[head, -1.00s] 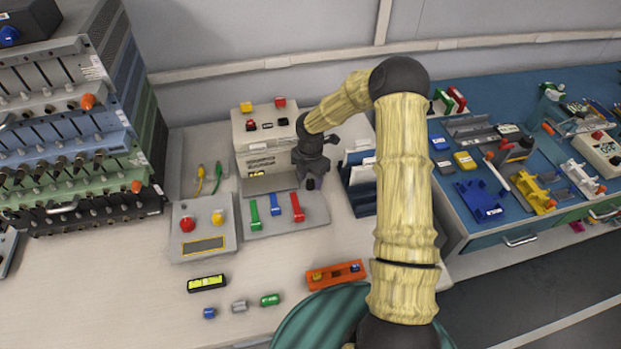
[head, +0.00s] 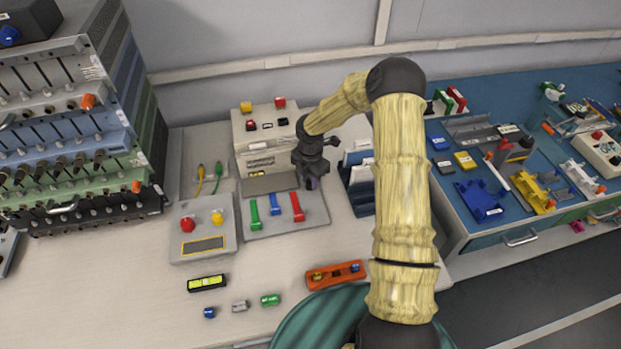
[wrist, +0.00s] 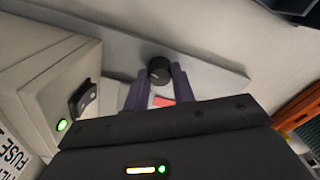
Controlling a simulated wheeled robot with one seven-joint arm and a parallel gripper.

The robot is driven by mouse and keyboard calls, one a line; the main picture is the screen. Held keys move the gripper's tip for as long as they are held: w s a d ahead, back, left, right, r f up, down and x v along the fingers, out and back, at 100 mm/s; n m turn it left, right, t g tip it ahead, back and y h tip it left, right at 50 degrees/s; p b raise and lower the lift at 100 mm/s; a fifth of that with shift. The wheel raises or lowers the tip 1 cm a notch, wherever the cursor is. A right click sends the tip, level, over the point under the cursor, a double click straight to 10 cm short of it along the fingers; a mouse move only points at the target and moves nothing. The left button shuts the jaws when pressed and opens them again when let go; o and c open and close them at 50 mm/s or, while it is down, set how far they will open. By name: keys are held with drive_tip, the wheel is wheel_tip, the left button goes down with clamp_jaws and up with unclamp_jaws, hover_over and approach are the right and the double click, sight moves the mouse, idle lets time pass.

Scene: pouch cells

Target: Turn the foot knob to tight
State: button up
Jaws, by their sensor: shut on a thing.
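A black round knob (wrist: 159,69) with a pale mark on its face sits between the tips of my two purple fingers in the wrist view. My gripper (wrist: 156,84) is shut on this knob. In the head view my gripper (head: 311,183) points down at the right side of the cream machine (head: 248,155), near the back right corner of its grey base plate (head: 262,229). The knob is hidden behind my gripper there. A small red and white patch (wrist: 163,101) shows between the fingers. I cannot tell which setting the knob points to.
A black rocker switch (wrist: 84,97) and a green light (wrist: 62,125) are on the machine face close to my gripper. A dark blue rack (head: 362,198) stands close on the right.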

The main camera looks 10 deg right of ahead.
drive_tip(key=shift+m, duration=0.3)
drive_tip(key=m, duration=1)
drive_tip(key=shift+m, duration=0.4)
drive_tip(key=m, duration=0.4)
drive_tip(key=shift+w, duration=0.1)
drive_tip(key=m, duration=0.4)
drive_tip(key=shift+r+b, duration=0.1)
drive_tip(key=shift+b, duration=0.2)
drive_tip(key=m, duration=0.3)
drive_tip(key=shift+m, duration=0.4)
drive_tip(key=m, duration=0.7)
